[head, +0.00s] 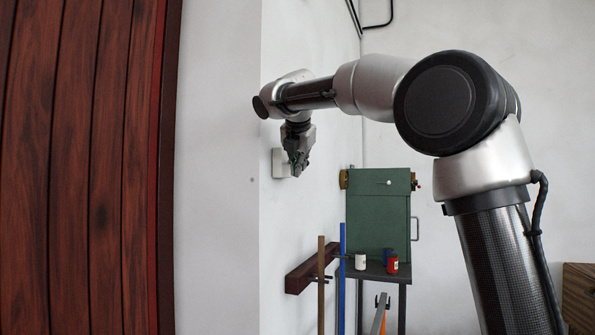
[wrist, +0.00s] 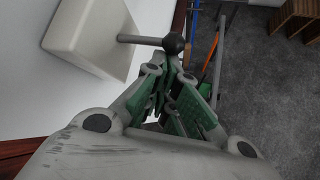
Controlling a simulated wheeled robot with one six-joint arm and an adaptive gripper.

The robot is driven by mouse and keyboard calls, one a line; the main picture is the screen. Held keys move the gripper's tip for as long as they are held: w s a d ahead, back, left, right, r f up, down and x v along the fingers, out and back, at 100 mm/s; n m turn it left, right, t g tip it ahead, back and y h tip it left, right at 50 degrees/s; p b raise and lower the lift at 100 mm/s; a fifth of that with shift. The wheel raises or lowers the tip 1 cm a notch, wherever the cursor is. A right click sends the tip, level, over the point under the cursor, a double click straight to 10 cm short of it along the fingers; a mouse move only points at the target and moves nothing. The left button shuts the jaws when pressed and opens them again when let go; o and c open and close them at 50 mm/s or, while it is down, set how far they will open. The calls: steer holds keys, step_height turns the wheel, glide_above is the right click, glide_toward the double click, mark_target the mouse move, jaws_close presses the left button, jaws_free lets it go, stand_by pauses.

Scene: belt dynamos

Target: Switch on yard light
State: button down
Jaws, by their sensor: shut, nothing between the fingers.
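A white switch box (wrist: 92,32) is fixed to the white wall, with a thin metal lever (wrist: 143,39) ending in a black ball knob (wrist: 173,44). In the head view the box (head: 279,164) shows partly behind my gripper (head: 297,170), and the lever is hidden there. In the wrist view my gripper (wrist: 172,72) is shut and empty, its fingertips close to the knob. I cannot tell whether they touch it. No yard light is seen.
A dark wooden rack (head: 300,278) on the wall below holds a brown pole (head: 321,290) and a blue pole (head: 342,285). A green cabinet (head: 378,225) stands beyond, with a white can (head: 360,262) and a red can (head: 392,265) before it. Wooden planks (head: 80,160) fill the left.

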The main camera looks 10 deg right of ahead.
steer(key=shift+r+n+g+h, duration=0.5)
steer(key=shift+r+g+h, duration=0.2)
steer(key=shift+r+h, duration=0.15)
steer(key=shift+r, duration=1)
